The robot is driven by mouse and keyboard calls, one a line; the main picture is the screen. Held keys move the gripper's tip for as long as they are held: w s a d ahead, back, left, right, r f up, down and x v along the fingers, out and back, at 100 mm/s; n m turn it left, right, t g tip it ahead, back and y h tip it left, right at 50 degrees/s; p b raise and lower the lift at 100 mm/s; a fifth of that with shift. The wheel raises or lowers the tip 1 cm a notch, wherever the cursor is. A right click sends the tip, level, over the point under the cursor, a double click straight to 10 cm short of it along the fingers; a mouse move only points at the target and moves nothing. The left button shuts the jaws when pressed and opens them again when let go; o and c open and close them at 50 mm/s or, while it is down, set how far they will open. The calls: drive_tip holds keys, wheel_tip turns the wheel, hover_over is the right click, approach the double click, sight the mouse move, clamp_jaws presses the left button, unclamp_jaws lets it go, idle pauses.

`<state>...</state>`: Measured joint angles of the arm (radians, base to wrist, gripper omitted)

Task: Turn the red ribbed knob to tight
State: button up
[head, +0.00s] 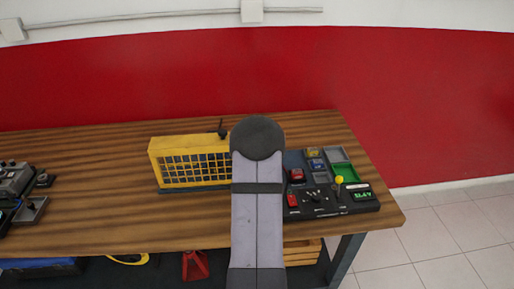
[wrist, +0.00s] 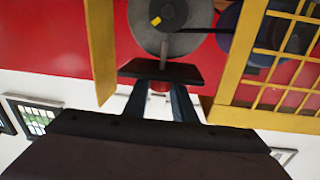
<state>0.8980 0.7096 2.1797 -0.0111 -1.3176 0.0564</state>
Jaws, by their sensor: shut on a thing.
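In the wrist view my gripper (wrist: 160,108) shows as two blue-grey fingers reaching out from a dark body. They are shut on the red ribbed knob (wrist: 159,110), of which only a small red patch shows between them. Its ribs and any tight mark cannot be made out. Just past the fingertips is a dark bracket (wrist: 160,72) with a thin shaft, and beyond it a grey disc (wrist: 163,25) with a dark hub and a yellow mark. In the head view my arm hides my gripper and the knob.
A yellow frame with a grille (head: 195,162) stands on the wooden table (head: 110,215), left of my arm; its bars (wrist: 285,60) are close to my gripper. A black control panel (head: 335,208) with coloured trays is at right.

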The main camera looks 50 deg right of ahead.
drive_tip(key=m+g+h+b, duration=0.2)
drive_tip(key=g, duration=0.1)
drive_tip(key=shift+w+a+m+g, duration=0.1)
drive_tip(key=shift+w+m+g, duration=0.05)
drive_tip(key=shift+m+g, duration=0.2)
drive_tip(key=shift+m+g+h, duration=0.5)
drive_tip(key=shift+m+g, duration=0.15)
drive_tip(key=shift+g, duration=0.3)
drive_tip(key=shift+r+b, duration=0.1)
drive_tip(key=shift+b, duration=0.2)
drive_tip(key=o, duration=1)
drive_tip(key=shift+o, duration=0.2)
drive_tip(key=shift+s+a, duration=0.25)
drive_tip(key=shift+a, duration=0.25)
drive_tip(key=b+v, duration=0.2)
drive_tip(key=v, duration=0.4)
